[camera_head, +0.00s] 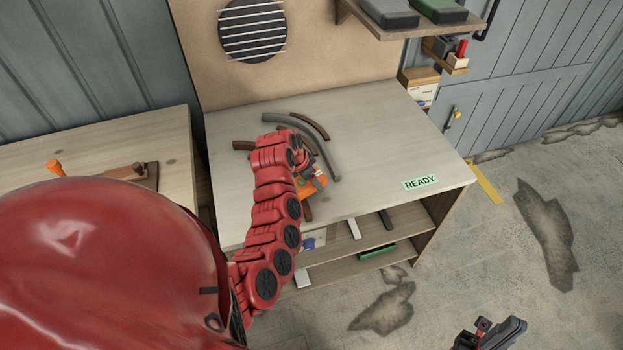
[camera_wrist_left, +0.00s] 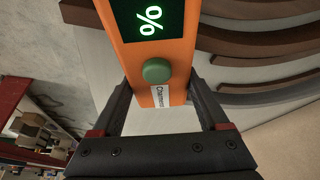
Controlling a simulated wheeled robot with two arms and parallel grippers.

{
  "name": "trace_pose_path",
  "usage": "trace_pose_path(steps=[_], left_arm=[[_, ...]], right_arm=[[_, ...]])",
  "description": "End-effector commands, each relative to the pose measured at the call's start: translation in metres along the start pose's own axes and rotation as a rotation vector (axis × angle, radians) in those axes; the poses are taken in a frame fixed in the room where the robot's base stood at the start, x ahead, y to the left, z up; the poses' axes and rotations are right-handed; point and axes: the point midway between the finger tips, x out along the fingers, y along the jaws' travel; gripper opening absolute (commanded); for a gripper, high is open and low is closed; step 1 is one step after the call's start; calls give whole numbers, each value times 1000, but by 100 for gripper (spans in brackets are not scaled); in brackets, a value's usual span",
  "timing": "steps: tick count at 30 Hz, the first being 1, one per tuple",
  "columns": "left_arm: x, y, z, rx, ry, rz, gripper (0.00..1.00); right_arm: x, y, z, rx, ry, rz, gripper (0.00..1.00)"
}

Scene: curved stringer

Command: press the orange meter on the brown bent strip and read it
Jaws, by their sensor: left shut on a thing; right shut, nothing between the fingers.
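The orange meter (camera_head: 314,186) is over the workbench, partly hidden by my red left arm. In the left wrist view the meter (camera_wrist_left: 186,60) shows a dark display with a green "%", a green round button and a partly readable label. My left gripper (camera_wrist_left: 158,98) is shut on it. Brown bent strips show on the bench (camera_head: 311,125), and dark brown curved strips lie right of the meter in the wrist view (camera_wrist_left: 265,45). I cannot tell whether the meter touches one. My right gripper (camera_head: 492,333) is shut and empty, low at the right, away from the bench.
A grey curved strip (camera_head: 323,150) lies beside the brown ones. A green "READY" label (camera_head: 420,182) is on the bench's right side, with clear surface around it. Shelves are below, and a wall shelf (camera_head: 415,25) is above. A second table (camera_head: 90,150) stands left.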

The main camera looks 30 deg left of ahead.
Motion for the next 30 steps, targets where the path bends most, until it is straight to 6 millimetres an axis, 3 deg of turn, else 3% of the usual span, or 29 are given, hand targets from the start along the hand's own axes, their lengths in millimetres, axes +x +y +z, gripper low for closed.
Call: trace_pose_path(steps=[8, 30], left_arm=[[-1, 1, 0, 0, -2, 3, 22], [-60, 0, -26, 1, 3, -3, 22]], right_arm=[[0, 0, 0, 0, 0, 0, 0], [11, 1, -2, 0, 0, 0, 0]])
